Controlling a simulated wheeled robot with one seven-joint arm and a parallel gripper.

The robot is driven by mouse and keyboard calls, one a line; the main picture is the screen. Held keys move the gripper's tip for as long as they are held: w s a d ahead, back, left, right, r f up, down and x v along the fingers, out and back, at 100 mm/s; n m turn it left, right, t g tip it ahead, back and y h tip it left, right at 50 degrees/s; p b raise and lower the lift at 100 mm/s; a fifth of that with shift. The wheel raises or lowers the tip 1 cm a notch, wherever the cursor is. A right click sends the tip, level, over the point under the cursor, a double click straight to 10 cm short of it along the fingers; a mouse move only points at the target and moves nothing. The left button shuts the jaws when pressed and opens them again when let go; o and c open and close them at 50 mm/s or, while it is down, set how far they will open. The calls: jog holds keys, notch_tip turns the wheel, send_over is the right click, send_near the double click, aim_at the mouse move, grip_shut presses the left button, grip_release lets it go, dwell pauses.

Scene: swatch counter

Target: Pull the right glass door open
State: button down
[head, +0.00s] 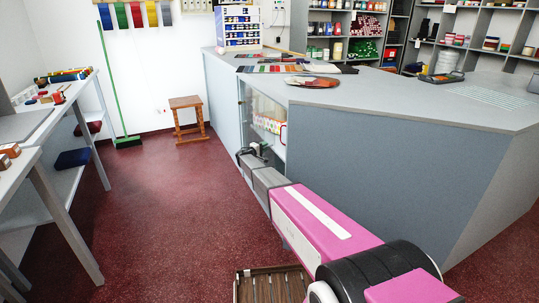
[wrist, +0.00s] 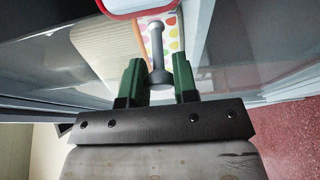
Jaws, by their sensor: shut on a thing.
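The glass door (head: 259,105) is on the aisle side of the grey counter, with shelves and colourful goods showing through it. In the wrist view the clear pane (wrist: 225,60) spans the upper part. A grey bar handle (wrist: 156,45) stands on it, its near end between the two green fingers of my gripper (wrist: 159,80). My gripper is shut on this handle. In the head view my gripper (head: 250,151) is small and dark at the glass front, and my arm hides the lower part of the door. How far the door stands open is hard to tell.
The grey counter (head: 400,140) fills the right side. A wooden stool (head: 187,115) and a green broom (head: 122,100) stand by the back wall. Side tables (head: 60,105) line the left. A slatted brown crate (head: 270,285) is low in front. The red floor (head: 160,210) between is clear.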

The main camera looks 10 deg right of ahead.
jog(key=shift+w+a, duration=0.25)
jog(key=shift+w, duration=0.5)
jog(key=shift+w+a, duration=0.25)
jog(key=shift+w, duration=0.45)
jog(key=shift+w+a, duration=0.25)
jog(key=shift+w, duration=0.5)
jog(key=c, duration=0.9)
grip_release()
jog(key=v, duration=1)
jog(key=shift+s+a, duration=0.25)
jog(key=shift+a, duration=0.05)
